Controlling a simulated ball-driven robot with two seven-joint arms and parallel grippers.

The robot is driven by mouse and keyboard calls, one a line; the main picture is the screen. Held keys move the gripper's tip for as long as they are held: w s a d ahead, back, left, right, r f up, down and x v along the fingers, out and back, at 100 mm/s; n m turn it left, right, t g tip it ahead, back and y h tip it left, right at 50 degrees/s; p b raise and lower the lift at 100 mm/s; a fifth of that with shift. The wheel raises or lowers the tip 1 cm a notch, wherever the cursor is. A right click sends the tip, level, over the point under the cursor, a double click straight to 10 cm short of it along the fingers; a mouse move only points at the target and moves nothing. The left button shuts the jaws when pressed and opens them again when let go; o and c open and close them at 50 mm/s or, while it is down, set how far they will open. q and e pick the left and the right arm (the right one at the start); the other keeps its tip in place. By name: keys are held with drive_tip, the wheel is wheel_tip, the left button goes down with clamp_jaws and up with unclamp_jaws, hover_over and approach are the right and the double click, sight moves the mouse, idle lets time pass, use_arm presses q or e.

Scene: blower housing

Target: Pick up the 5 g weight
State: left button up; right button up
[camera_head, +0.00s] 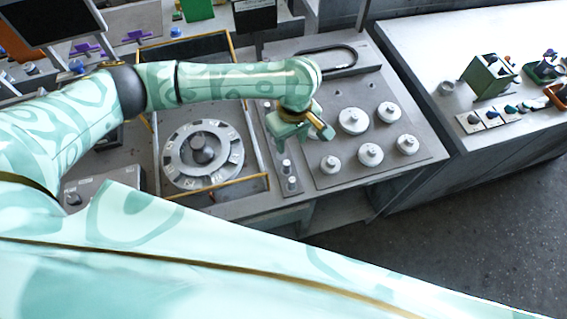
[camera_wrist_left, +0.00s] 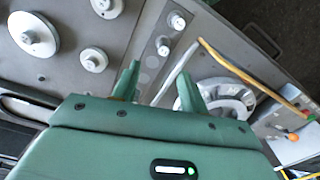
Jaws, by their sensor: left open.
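Two small knobbed weights stand on a narrow grey strip: one (camera_head: 287,165) behind the other (camera_head: 292,183) in the head view. In the wrist view they also show near the top, one (camera_wrist_left: 177,20) above the other (camera_wrist_left: 163,45). I cannot read any markings, so which is the 5 g weight cannot be told. My left gripper (camera_head: 293,140) is open above the strip, farther back than these two weights. In the wrist view its fingers (camera_wrist_left: 160,88) are apart over the strip, with nothing seen between them. The back of the strip is partly hidden. My right gripper is out of view.
Several larger knobbed weights (camera_head: 353,121) stand on a grey plate (camera_head: 400,172) right of the strip. A round dial-like disc (camera_head: 202,155) sits inside a yellow-edged frame (camera_head: 155,160) to the left. A green box (camera_head: 489,76) stands on the right counter.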

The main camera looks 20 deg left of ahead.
use_arm(q)
drive_tip(key=b, duration=0.2)
hover_over(287, 163)
drive_tip(key=f, duration=0.6)
drive_tip(key=shift+w+d, duration=0.3)
drive_tip(key=shift+d, duration=0.05)
drive_tip(key=shift+s+f+b, duration=0.1)
drive_tip(key=shift+f+b, duration=0.2)
drive_tip(key=shift+f, duration=0.5)
drive_tip(key=f, duration=0.1)
drive_tip(key=f+b, duration=0.1)
drive_tip(key=f, duration=0.1)
drive_tip(key=f+b, duration=0.1)
drive_tip(key=shift+s+a+f, duration=0.15)
drive_tip(key=shift+a+f, duration=0.1)
drive_tip(key=shift+a, duration=0.1)
drive_tip(key=shift+r, duration=0.15)
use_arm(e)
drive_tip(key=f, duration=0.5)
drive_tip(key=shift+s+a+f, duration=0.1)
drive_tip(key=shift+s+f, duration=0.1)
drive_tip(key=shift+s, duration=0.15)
use_arm(q)
clamp_jaws()
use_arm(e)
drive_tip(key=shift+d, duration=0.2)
